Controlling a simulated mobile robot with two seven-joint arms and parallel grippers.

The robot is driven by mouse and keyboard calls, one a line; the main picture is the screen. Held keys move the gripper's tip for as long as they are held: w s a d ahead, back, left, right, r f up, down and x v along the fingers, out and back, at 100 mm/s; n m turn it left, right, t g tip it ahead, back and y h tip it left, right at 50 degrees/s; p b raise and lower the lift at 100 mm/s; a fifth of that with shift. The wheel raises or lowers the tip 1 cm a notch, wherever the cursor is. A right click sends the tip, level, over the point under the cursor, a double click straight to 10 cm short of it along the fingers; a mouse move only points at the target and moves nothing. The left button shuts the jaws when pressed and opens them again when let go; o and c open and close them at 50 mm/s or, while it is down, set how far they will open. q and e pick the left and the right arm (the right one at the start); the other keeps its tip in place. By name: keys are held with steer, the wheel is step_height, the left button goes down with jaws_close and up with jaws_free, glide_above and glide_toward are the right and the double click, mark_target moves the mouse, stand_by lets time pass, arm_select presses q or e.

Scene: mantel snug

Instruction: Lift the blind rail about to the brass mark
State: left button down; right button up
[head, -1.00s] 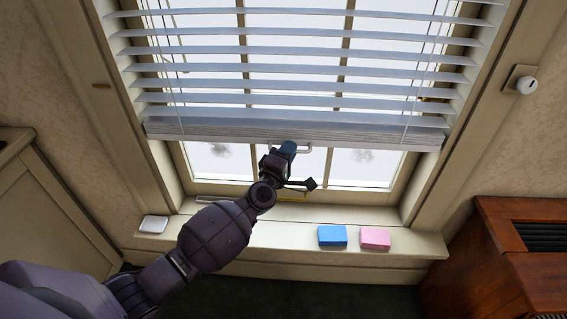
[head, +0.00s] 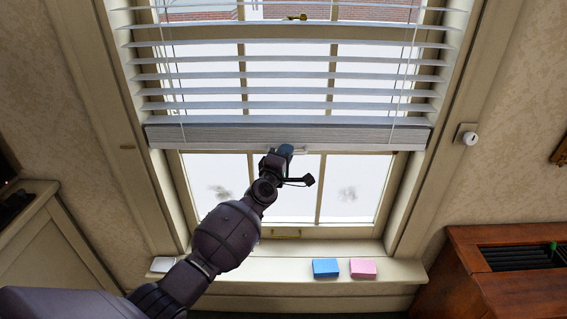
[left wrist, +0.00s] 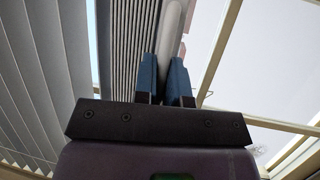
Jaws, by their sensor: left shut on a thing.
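The white blind rail (head: 290,134) hangs level across the window under its slats, with compressed slats stacked on it. My left gripper (head: 284,152) is at the rail's lower middle, shut on its pale handle (head: 301,151). In the left wrist view the two blue fingers (left wrist: 165,78) stand on either side of the handle bar (left wrist: 173,40), beside the stacked slats. A small, dull brass mark (head: 127,147) sits on the left window casing. In the head view it is about level with the rail's lower left edge. My right gripper is not in view.
The sill (head: 230,270) below holds a blue block (head: 326,268), a pink block (head: 363,268) and a white flat item (head: 163,264). A wooden cabinet (head: 480,245) stands at lower right.

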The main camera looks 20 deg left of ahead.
arm_select(q)
steer(key=shift+r, duration=0.3)
steer(key=c, duration=1.2)
jaws_free()
steer(key=p+v, duration=0.1)
steer(key=v, duration=0.9)
steer(key=shift+s, duration=0.4)
